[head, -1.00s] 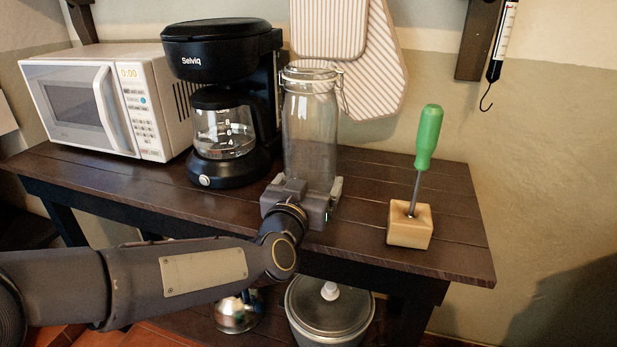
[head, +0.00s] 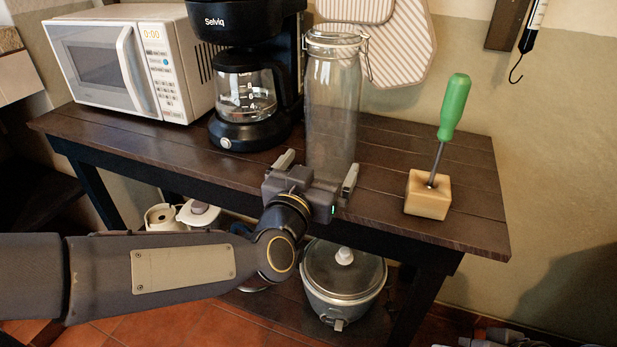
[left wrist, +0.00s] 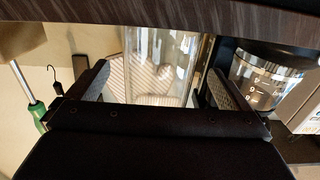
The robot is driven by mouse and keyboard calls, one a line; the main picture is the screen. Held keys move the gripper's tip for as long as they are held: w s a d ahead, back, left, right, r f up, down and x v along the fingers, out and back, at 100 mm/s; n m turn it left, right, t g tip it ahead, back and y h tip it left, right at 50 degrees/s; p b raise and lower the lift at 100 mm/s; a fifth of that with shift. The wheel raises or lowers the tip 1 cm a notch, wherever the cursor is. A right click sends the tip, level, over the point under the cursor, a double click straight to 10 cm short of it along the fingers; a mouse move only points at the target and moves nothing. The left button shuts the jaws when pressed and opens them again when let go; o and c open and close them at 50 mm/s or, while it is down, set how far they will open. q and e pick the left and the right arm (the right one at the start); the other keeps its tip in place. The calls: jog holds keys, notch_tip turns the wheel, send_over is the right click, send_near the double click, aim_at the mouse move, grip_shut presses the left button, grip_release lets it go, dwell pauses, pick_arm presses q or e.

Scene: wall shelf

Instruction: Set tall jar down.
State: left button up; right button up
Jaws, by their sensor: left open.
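The tall jar (head: 332,105) is clear glass with a clamped lid. It stands upright on the dark wooden shelf top (head: 390,145), right of the coffee maker; its foot is partly hidden behind my gripper. My left gripper (head: 318,170) is open low at the front of the jar, its fingers spread to either side with gaps. In the left wrist view, upside down, the jar (left wrist: 158,60) shows between the two spread fingers.
The black coffee maker (head: 246,135) stands close left of the jar, with a white microwave (head: 110,65) beyond. A green screwdriver (head: 454,105) stands in a wooden block (head: 428,197) at right. A lidded cooker (head: 343,275) sits below. Shelf space between jar and block is clear.

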pick_arm(q)
jog(key=s+a+f+n+g+y, duration=0.1)
jog(key=s+a+f+n+g, duration=0.1)
jog(key=s+a+f+g, duration=0.45)
jog(key=s+a+f+n+g, duration=0.1)
jog(key=s+a+f+n, duration=0.15)
jog(key=s+a, duration=0.55)
jog(key=s+a+f+n+g+y, duration=0.1)
jog(key=s+a+f+g, duration=0.35)
jog(key=s, duration=0.55)
notch_tip(320, 180, up, 22)
jog(key=p, duration=2.3)
jog(key=shift+s+f, duration=0.15)
jog(key=shift+f, duration=0.1)
